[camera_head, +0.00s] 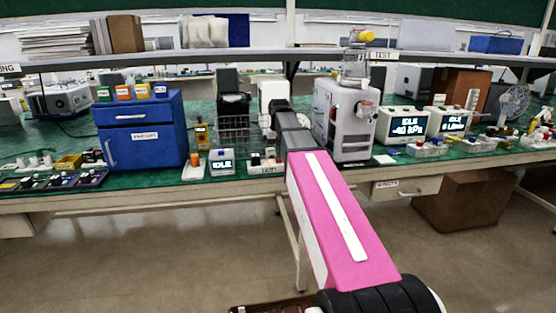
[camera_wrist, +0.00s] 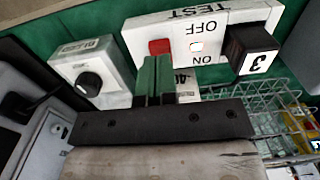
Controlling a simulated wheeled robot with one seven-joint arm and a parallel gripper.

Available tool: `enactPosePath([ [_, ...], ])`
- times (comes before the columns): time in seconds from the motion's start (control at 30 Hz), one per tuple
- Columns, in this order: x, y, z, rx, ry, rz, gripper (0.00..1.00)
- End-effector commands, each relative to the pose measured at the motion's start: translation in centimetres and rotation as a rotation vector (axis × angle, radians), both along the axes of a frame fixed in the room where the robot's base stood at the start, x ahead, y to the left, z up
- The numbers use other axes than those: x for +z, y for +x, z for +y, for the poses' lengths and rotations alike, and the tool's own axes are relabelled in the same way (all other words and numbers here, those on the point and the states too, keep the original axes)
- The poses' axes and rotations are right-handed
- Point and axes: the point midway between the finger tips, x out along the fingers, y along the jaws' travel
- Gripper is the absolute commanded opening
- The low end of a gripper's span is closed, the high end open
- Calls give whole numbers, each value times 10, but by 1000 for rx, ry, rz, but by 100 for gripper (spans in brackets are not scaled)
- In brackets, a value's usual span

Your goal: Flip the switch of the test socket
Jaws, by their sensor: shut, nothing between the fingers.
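The test socket (camera_wrist: 217,20) is a white box in the wrist view, its TEST, OFF and ON lettering upside down. In the head view the socket (camera_head: 267,170) sits at the bench's front edge; my arm hides my gripper.
A white box with a black knob (camera_wrist: 88,83) stands left of the socket in the wrist view; a wire basket (camera_wrist: 262,97) is at right. In the head view, a blue drawer cabinet (camera_head: 141,131) stands left and a grey pump machine (camera_head: 345,126) right.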

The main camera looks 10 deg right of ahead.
Motion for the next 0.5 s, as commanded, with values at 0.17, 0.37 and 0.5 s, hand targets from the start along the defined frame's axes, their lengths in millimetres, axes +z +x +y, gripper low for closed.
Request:
enactPosePath([
  [0.17, -2, 0, 0, 0, 0, 0, 0],
  [0.37, -5, 0, 0, 0, 0, 0, 0],
  [0.5, -7, 0, 0, 0, 0, 0, 0],
])
